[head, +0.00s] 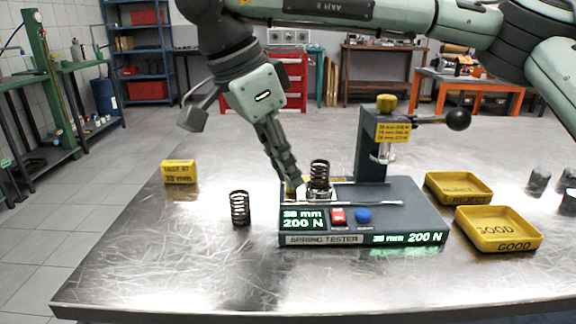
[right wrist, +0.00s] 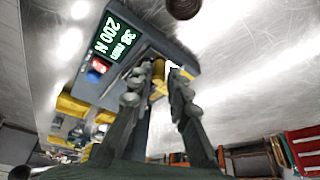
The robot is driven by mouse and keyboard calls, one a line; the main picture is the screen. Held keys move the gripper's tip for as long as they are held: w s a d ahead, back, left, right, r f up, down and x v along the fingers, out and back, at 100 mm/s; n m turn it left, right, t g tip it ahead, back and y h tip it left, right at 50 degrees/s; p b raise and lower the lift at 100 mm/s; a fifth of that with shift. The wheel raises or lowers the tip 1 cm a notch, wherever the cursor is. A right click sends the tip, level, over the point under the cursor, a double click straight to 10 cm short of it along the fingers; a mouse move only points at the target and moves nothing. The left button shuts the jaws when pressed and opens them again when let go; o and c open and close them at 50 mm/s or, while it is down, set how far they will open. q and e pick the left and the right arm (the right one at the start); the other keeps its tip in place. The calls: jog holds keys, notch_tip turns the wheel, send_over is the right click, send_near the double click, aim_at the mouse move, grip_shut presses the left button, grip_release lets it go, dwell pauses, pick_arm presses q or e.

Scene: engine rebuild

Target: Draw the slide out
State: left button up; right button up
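The spring tester (head: 360,225) stands on the metal table, its panel reading 38 mm and 200 N. A dark coil spring (head: 319,173) stands upright on the light slide plate at the tester's left. My right gripper (head: 293,183) points down at the slide's left end, beside that spring. In the right wrist view its fingers (right wrist: 162,75) are apart, with a small yellow part (right wrist: 158,77), perhaps the slide's handle, between them. I cannot see firm contact on both sides. The fingers partly hide the slide. My left gripper is not in view.
A second coil spring (head: 240,208) stands on the table left of the tester. A yellow block (head: 179,172) lies further left. Yellow REJECT (head: 459,188) and GOOD (head: 498,229) trays sit at the right. The tester's column carries a black-knobbed lever (head: 457,119). The front-left table is clear.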

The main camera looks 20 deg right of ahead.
jog(key=o, duration=0.4)
jog(key=shift+a, duration=0.2)
jog(key=shift+c, duration=0.2)
jog(key=v, duration=1.2)
jog(key=shift+d, duration=0.1)
